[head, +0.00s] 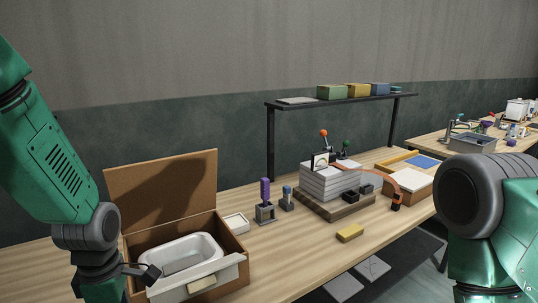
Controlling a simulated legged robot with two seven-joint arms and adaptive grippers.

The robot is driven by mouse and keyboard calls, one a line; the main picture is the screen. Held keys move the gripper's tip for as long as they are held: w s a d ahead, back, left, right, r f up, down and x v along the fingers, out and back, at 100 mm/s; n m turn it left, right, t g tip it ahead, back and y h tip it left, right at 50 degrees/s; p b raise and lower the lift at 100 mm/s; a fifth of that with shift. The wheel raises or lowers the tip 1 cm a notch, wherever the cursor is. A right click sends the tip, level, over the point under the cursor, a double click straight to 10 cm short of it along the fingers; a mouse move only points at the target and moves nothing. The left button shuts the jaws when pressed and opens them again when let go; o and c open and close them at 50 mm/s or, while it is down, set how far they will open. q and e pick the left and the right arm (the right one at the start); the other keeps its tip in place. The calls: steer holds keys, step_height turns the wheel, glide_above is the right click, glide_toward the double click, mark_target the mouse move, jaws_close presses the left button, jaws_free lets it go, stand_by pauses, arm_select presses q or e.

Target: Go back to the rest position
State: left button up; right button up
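My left arm comes down from the upper left, and my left gripper (146,272) is low in the picture at the left side of an open brown box (238,276). Only a dark finger part shows at the box's edge, so its opening is unclear. Inside the box is a white rectangular tub (180,254) with pale sheet material along its front. I cannot tell whether the gripper touches the box or tub. My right arm shows at the right edge as a grey joint and green links; its gripper is out of view.
A stack of white slabs (328,182) stands on a brown base (335,207) on the wooden table (290,250). Nearby are a purple-handled tool (265,196), a yellow block (350,233) and an orange curved piece (386,177). A black shelf (340,100) stands behind. A second table lies right.

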arm_select(q)
steer(key=s+f+m+b, duration=0.5)
steer(key=s+f+m, duration=0.6)
steer(key=f, duration=0.4)
steer(key=s+f+m+b, duration=0.5)
steer(key=s+f+m, duration=0.6)
steer(key=f, duration=0.4)
steer(key=shift+a+f+t, duration=0.15)
steer(key=shift+a+t, duration=0.15)
steer(key=shift+t, duration=0.1)
steer(key=shift+w, duration=0.15)
